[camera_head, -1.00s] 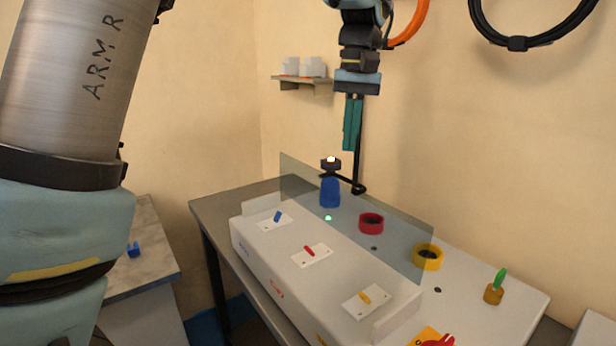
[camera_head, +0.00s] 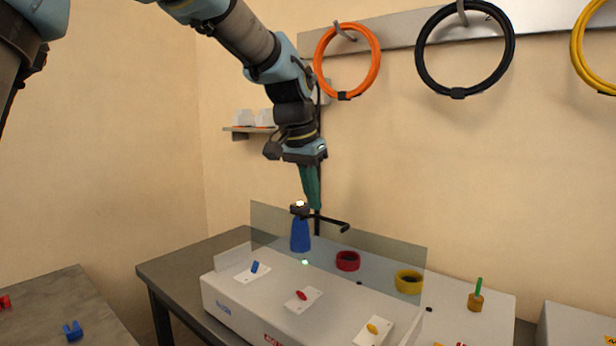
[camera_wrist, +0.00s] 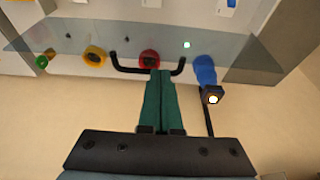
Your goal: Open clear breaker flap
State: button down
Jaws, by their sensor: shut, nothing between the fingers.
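The clear flap (camera_head: 390,253) is a tinted see-through panel standing upright along the white breaker box (camera_head: 245,290). It also shows in the wrist view (camera_wrist: 110,64) as a wide grey sheet. A black bar handle (camera_wrist: 130,70) with bent ends shows right at my fingertips in the wrist view; I cannot tell whether they touch it. My gripper (camera_head: 316,205) has green fingers pressed together with nothing between them. It is above and behind the panel in the head view, pointing down. In the wrist view my gripper (camera_wrist: 159,75) reaches up toward the panel.
Blue (camera_head: 254,267), red (camera_head: 301,295) and yellow (camera_head: 372,328) switches sit on the box. Behind the panel stand a blue post (camera_head: 300,236) with a lamp, a red ring (camera_head: 347,261) and a yellow ring (camera_head: 408,281). Cable coils hang on the wall (camera_head: 465,50).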

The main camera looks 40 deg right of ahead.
aim_at(312, 225)
jog(key=x, duration=0.3)
dwell(0.4)
jog(key=a+h+b, duration=0.1)
jog(key=b, duration=0.1)
jog(key=shift+s+f+b, duration=0.1)
jog(key=shift+f+b, duration=0.2)
jog(key=shift+b, duration=0.05)
jog(key=shift+s+a+r+b, duration=0.1)
jog(key=shift+a+b, duration=0.15)
jog(key=shift+a, duration=0.1)
jog(key=shift+s+a+r+b, duration=0.1)
jog(key=shift+a+r+b, duration=0.05)
jog(key=shift+a+b, duration=0.15)
jog(key=shift+r, duration=0.1)
